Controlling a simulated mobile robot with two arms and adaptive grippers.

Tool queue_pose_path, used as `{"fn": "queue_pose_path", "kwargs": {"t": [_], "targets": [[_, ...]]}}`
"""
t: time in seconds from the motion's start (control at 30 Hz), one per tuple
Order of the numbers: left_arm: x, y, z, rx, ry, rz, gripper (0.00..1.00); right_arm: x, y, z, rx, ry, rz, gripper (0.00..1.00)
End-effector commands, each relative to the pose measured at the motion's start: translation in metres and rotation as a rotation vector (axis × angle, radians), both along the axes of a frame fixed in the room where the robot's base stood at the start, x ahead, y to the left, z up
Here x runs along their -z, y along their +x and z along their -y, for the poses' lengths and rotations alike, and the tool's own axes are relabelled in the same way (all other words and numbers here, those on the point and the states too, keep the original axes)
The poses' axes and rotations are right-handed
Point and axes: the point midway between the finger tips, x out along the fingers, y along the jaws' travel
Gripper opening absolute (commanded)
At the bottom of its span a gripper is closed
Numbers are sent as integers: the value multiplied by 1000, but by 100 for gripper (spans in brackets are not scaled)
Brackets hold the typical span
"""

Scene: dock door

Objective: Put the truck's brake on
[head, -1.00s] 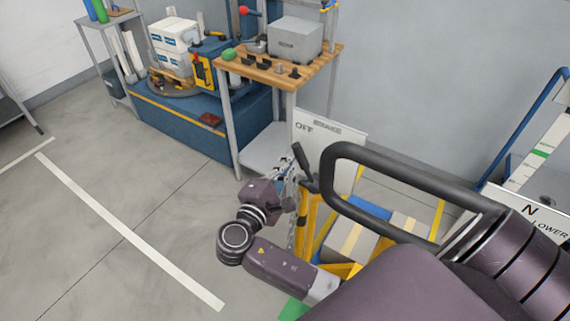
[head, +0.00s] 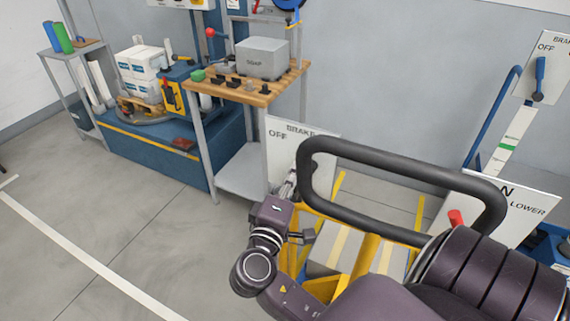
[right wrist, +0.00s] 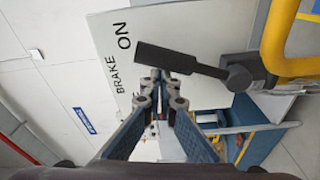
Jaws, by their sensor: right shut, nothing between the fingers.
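The brake panel (head: 283,150), a white board with BRAKE and OFF showing, stands behind the truck's thick black handle (head: 400,165). The right wrist view shows its ON side (right wrist: 105,45) and the black brake lever (right wrist: 165,58), which runs left from its pivot by a yellow post. The lever's free end appears beside the word ON. My right gripper (head: 289,186) is at the panel's lower part. In its wrist view the fingertips (right wrist: 158,80) are shut and empty, close below the lever. My left gripper is out of view.
The truck's yellow frame holds grey boxes (head: 330,245). A N/LOWER board (head: 500,205) with a red knob (head: 456,217) is right. Another board with a blue lever (head: 540,75) stands top right. A wooden-topped bench (head: 250,92) is behind; floor at left is clear.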

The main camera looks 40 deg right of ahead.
Motion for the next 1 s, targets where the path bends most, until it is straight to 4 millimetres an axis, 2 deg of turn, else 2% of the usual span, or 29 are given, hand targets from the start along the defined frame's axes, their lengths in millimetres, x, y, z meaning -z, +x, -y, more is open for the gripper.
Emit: {"fn": "queue_pose_path", "kwargs": {"t": [0.4, 1.0], "targets": [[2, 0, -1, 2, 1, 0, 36, 4, -17, 7, 0, -2, -3, 0], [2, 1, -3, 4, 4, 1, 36, 6, -21, 9, 9, 0, -7, 0]]}}
